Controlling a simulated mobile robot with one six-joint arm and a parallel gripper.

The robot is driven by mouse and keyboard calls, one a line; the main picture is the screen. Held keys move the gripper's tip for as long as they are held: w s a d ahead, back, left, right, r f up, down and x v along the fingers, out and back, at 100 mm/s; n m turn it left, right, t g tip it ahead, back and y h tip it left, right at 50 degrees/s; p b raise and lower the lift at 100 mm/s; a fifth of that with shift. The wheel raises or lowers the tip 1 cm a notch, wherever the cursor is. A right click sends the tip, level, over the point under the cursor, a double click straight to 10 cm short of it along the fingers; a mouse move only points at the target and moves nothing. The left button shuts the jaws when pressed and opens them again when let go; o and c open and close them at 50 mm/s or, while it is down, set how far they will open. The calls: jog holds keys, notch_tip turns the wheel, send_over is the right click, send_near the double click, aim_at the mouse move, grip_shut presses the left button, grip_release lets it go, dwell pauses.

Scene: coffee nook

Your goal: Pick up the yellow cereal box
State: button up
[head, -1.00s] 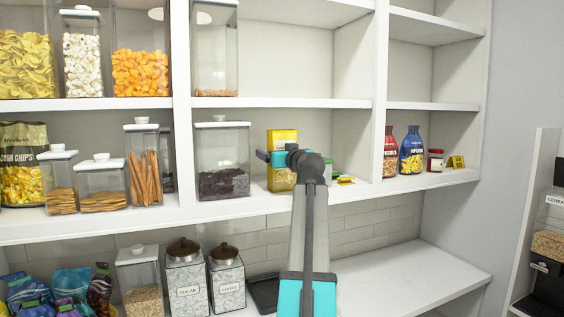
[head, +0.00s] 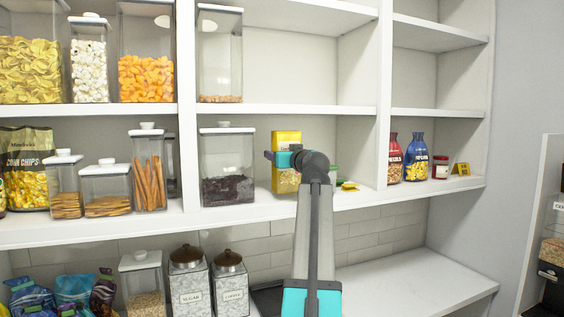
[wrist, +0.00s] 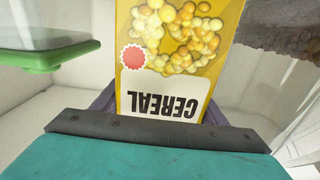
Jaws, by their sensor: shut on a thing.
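The yellow cereal box (head: 286,178) stands upright on the middle shelf, right of a clear canister of dark contents. My gripper (head: 283,159) is at the box's upper part, and my arm hides its right side. In the wrist view the box (wrist: 175,70) shows its "CEREAL" label upside down. It sits between the two fingers of my gripper (wrist: 160,105), which are shut on it. I cannot tell whether its base is clear of the shelf.
The dark-filled canister (head: 228,165) stands close left of the box. A green-rimmed container (wrist: 45,55) is close on the other side. A small yellow item (head: 349,186) lies to the right.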

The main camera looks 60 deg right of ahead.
jog(key=r+b+v, duration=0.1)
jog(key=b+v, duration=0.1)
jog(key=v, duration=0.6)
jog(key=w+a+r+b+v, duration=0.1)
jog(key=r+b+v, duration=0.1)
jog(key=v, duration=0.6)
jog(key=shift+a+r+b, duration=0.2)
jog(key=shift+a+b, duration=0.05)
jog(key=shift+b, duration=0.55)
